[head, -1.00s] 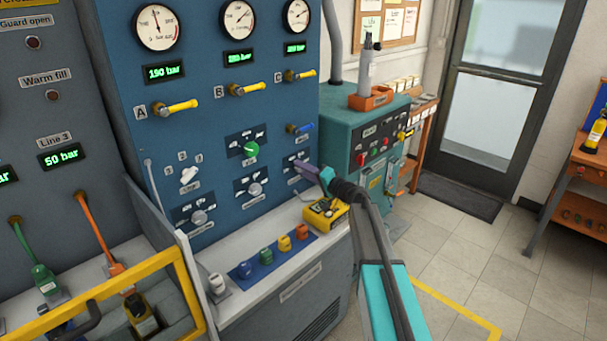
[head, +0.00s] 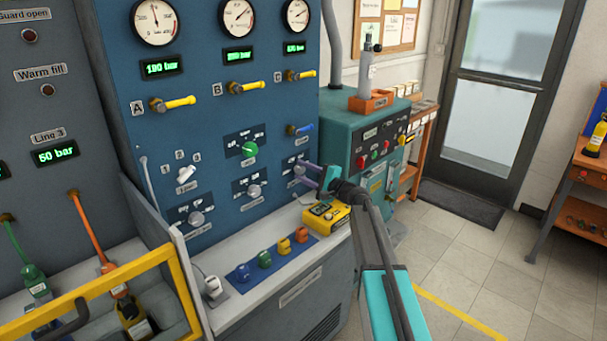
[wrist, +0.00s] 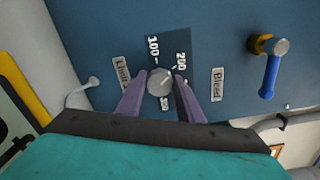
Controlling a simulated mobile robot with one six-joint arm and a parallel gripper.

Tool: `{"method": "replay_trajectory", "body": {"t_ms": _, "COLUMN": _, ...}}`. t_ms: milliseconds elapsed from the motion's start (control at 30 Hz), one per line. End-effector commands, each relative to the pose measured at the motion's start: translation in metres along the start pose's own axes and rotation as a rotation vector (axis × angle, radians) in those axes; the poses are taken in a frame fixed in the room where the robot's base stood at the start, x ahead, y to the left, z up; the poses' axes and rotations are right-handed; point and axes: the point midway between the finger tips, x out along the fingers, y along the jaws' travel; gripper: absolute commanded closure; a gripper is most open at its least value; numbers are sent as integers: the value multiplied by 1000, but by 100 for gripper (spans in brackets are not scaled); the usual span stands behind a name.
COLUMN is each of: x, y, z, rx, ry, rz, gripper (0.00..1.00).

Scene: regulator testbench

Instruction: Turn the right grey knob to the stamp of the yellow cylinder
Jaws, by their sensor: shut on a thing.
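The right grey knob (wrist: 159,84) sits on a dark dial plate on the blue panel, with 100 and 200 legible and another number partly hidden. My gripper (head: 301,174) is at this knob. In the wrist view its two purple fingers (wrist: 160,92) are shut on the knob, one on each side. A light pointer mark seems to lean toward the 200 side. A yellow cylinder (head: 597,133) stands on the orange bench at far right. Another yellow-bodied cylinder (head: 132,314) is at lower left, below an orange hose. I cannot read a stamp on either.
A blue valve handle (wrist: 268,75) stands out near the knob. Below my gripper, a yellow meter (head: 326,215) lies on the ledge, with several coloured caps (head: 283,245) to its left. A teal machine (head: 372,135) stands to the right. The floor at right is clear.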

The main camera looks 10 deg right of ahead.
Motion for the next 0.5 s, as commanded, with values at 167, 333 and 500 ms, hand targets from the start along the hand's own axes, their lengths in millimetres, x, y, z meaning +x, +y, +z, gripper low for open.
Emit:
{"method": "replay_trajectory", "body": {"t_ms": 167, "x": 0, "y": 1, "z": 0, "rx": 86, "ry": -1, "rz": 2, "gripper": 89}}
{"method": "replay_trajectory", "body": {"t_ms": 333, "x": 0, "y": 1, "z": 0, "rx": 130, "ry": -1, "rz": 3, "gripper": 89}}
{"method": "replay_trajectory", "body": {"t_ms": 500, "x": 0, "y": 1, "z": 1, "rx": 144, "ry": -2, "rz": 3, "gripper": 89}}
